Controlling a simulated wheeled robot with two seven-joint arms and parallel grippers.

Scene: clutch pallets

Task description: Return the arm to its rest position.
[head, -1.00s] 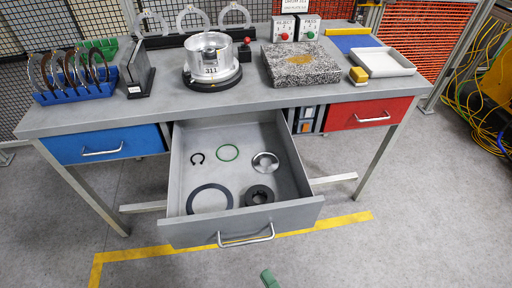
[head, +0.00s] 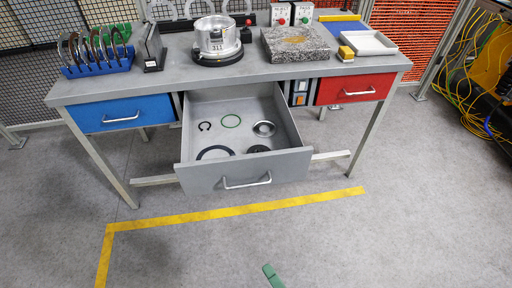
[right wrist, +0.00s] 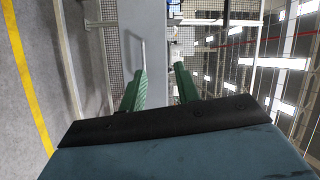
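My right gripper (right wrist: 159,88) shows in the right wrist view with its two green fingers apart and nothing between them. In the head view only a green tip of the right gripper (head: 272,276) shows at the bottom edge, over bare floor, well short of the workbench. My left gripper is in neither view. The grey middle drawer (head: 205,178) of the bench stands pulled open.
The workbench (head: 180,75) carries a metal housing (head: 215,38), a blue rack (head: 97,66) of rings, a granite block (head: 295,43) and a white tray (head: 367,43). Blue and red drawers look shut. Yellow tape (head: 230,210) crosses the floor. Cables lie at the right.

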